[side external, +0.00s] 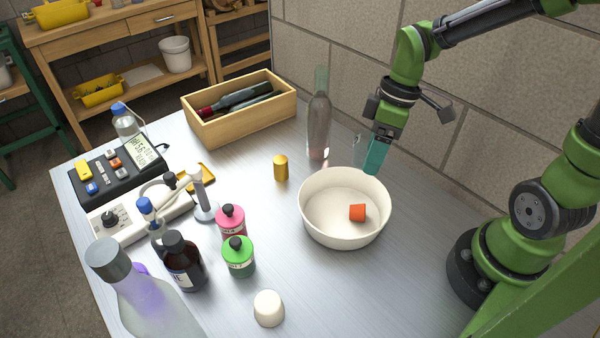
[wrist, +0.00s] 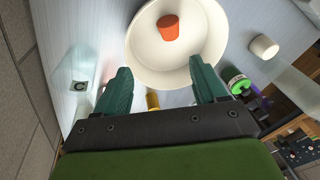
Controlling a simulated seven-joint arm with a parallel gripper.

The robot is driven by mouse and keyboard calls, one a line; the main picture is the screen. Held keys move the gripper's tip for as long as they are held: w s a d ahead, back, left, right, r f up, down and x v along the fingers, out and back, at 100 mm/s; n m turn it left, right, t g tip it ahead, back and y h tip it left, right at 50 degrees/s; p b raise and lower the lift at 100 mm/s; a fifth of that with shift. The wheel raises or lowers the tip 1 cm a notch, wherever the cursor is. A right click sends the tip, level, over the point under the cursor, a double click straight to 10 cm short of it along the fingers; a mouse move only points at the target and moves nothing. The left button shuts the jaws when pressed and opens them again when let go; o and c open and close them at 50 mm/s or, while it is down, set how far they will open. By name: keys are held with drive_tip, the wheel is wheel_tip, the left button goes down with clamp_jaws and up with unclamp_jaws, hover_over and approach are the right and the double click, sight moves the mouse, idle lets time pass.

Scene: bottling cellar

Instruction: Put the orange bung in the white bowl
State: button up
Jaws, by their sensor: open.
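The orange bung (side external: 357,212) lies inside the white bowl (side external: 314,224), on its floor toward the right side. In the wrist view the orange bung (wrist: 168,27) also shows inside the white bowl (wrist: 146,58). My gripper (side external: 368,158) is above the back rim of the bowl, apart from the bung. In the wrist view my gripper (wrist: 161,80) has its two teal fingers spread wide with nothing between them, and the bung lies beyond the fingertips.
A clear bottle (side external: 319,126) stands close behind the bowl. A gold bung (side external: 281,168) stands left of it, and a white bung (side external: 268,308) at the front. Pink (side external: 231,222) and green-labelled (side external: 239,257) bottles stand left. A wooden crate (side external: 240,124) is at the back. Bare table lies right of the bowl.

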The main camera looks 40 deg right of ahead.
drive_tip(key=s+r+m+t, duration=0.2)
drive_tip(key=r+m+t, duration=0.1)
drive_tip(key=r+m, duration=0.2)
drive_tip(key=s+d+r+m+t, duration=0.1)
drive_tip(key=s+r+m+t, duration=0.1)
drive_tip(key=r+m, duration=0.3)
drive_tip(key=shift+s+d+r+t+h, duration=0.2)
drive_tip(key=shift+s+r+t+h, duration=0.2)
drive_tip(key=shift+r+t, duration=0.45)
